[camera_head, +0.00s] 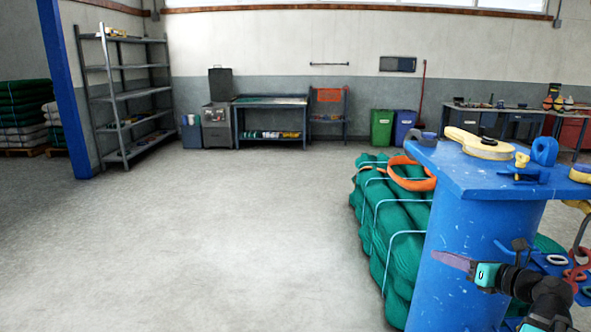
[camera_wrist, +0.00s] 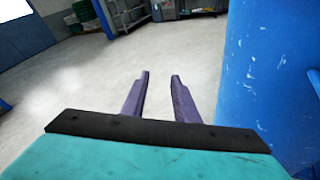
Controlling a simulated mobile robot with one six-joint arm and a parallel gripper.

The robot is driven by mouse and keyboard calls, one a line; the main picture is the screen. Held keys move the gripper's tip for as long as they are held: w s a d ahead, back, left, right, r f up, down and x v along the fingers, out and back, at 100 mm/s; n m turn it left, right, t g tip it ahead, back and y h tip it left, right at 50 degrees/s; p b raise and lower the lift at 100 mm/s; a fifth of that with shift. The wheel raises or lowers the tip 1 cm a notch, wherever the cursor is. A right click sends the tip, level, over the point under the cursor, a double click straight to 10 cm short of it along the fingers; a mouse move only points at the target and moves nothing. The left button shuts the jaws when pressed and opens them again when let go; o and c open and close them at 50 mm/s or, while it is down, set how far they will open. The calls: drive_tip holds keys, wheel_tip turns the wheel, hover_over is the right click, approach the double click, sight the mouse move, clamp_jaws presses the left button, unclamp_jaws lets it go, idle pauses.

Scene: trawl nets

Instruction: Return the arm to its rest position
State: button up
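My gripper (camera_head: 436,255) is at the lower right of the head view, low in front of the blue pedestal (camera_head: 465,255), with its fingers pointing left. In the wrist view my gripper (camera_wrist: 160,75) shows two purple fingers apart, with only bare floor seen between them. It is open and empty. My arm's dark links run from the gripper to the lower right edge of the head view. The blue pedestal also fills the right side of the wrist view (camera_wrist: 270,80), close beside the fingers. I cannot tell the exact gap to it.
The blue tabletop (camera_head: 455,172) holds a yellow tool (camera_head: 478,143) and small blue parts. Green net bundles (camera_head: 380,220) with an orange ring (camera_head: 408,178) lie behind the pedestal. Blue racks with shackles stand at lower right. The floor (camera_head: 200,240) to the left is clear.

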drive_tip(key=s+a+f+n+g+y, duration=0.1)
drive_tip(key=s+a+f+n+g, duration=0.3)
drive_tip(key=a+f, duration=1)
drive_tip(key=w+a+f+n+g+y, duration=0.1)
drive_tip(key=a+f+n+g, duration=0.3)
drive_tip(key=a+f, duration=1.05)
drive_tip(key=s+a+f+n+g+h+p, duration=0.1)
drive_tip(key=s+a+f+n+g, duration=0.15)
drive_tip(key=s+f, duration=0.5)
drive_tip(key=s+a+f+n+g+h, duration=0.1)
drive_tip(key=s+f+n+g, duration=0.25)
drive_tip(key=s+f, duration=0.45)
drive_tip(key=s+a+f+n+g+h+p, duration=0.1)
drive_tip(key=s+a+f+n+g, duration=0.2)
drive_tip(key=s+f, duration=0.45)
drive_tip(key=s+d+f+n+g+h, duration=0.2)
drive_tip(key=s+d+f+n+h, duration=0.3)
drive_tip(key=n, duration=1.3)
drive_tip(key=shift+s+d+f, duration=1.4)
drive_tip(key=shift+d, duration=0.95)
